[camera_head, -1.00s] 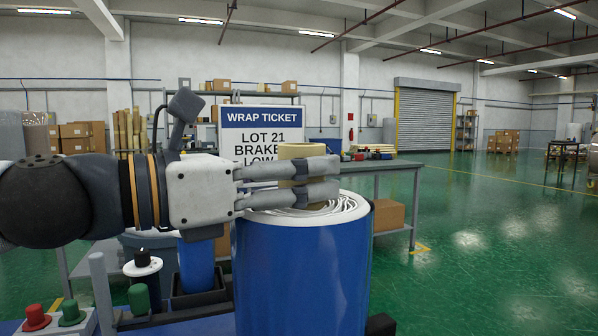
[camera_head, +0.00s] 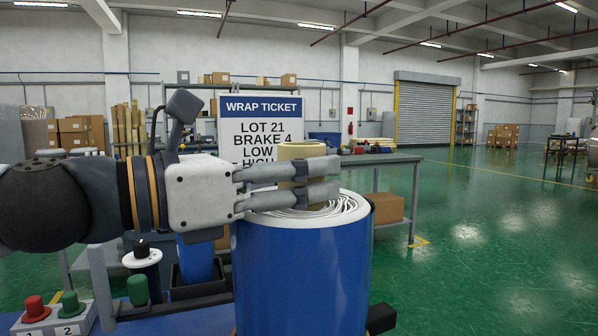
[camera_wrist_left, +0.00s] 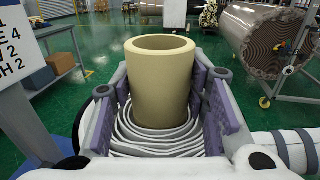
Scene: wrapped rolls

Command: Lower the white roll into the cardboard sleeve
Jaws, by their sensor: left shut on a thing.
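My left gripper (camera_head: 337,178) is shut on a tan tube (camera_head: 300,152), with one finger above the other in the head view. The tube also shows in the left wrist view (camera_wrist_left: 161,85), open at its top and between the two pads. It stands up from the middle of a big blue-walled roll (camera_head: 300,272) with a white rim and white wound layers on top. The layers surround the tube's base in the wrist view (camera_wrist_left: 155,143). The roll's underside is hidden. I cannot make out a separate cardboard sleeve. My right gripper is not in view.
A wrap ticket board (camera_head: 260,125) stands behind the gripper. A control box with a red button (camera_head: 35,307) and a green one is at lower left. A grey bench (camera_head: 395,160) with a cardboard box (camera_head: 387,208) stands behind. Open green floor lies right.

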